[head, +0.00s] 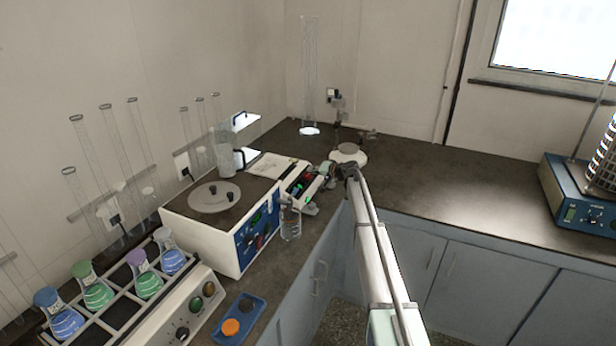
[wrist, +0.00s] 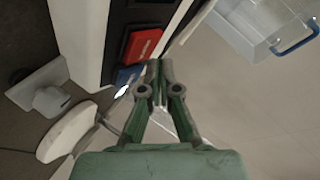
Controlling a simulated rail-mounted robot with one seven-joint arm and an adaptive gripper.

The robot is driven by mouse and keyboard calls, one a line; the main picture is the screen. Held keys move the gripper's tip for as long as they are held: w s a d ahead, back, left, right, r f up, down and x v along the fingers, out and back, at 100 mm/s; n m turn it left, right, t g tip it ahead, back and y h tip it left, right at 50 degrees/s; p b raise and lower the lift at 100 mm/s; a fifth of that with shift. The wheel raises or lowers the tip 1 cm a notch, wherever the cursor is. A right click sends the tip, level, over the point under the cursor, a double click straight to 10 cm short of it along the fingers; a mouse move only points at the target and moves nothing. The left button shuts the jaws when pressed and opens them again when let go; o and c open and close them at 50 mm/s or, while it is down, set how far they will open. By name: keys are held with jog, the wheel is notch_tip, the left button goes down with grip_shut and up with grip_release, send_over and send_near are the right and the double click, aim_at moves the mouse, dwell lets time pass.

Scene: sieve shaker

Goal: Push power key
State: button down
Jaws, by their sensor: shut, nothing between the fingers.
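A white instrument (head: 299,178) with a dark front panel and a small green display stands on the left bench in the head view. In the wrist view its dark panel carries a red key (wrist: 143,45) with pale lettering too small to read and a blue key (wrist: 128,75) beside it. I cannot tell from the lettering which is the power key. My gripper (wrist: 160,66) is shut and empty. Its fingertips appear close to the red and blue keys, just to their right in the wrist view. Whether they touch the panel I cannot tell.
A larger white box (head: 215,235) with a blue panel stands left of the instrument. A glass bottle (head: 291,222) stands near the bench edge. A rack with several coloured flasks (head: 148,280) is at the front left. The right bench top (head: 450,195) is mostly clear.

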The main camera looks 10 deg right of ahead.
jog(key=shift+w+a+f+b, duration=0.2)
jog(key=shift+f+b, duration=0.5)
jog(key=shift+b, duration=0.55)
dwell(0.6)
jog(key=shift+r, duration=0.1)
jog(key=shift+s+d+r, duration=0.2)
jog(key=shift+r, duration=0.4)
jog(key=shift+r, duration=0.1)
jog(key=r, duration=0.1)
jog(key=s+d+r, duration=0.1)
jog(key=r, duration=0.1)
jog(key=d+r, duration=0.1)
jog(key=r, duration=0.1)
jog(key=shift+s+d+r, duration=0.1)
jog(key=shift+s, duration=0.05)
dwell(0.4)
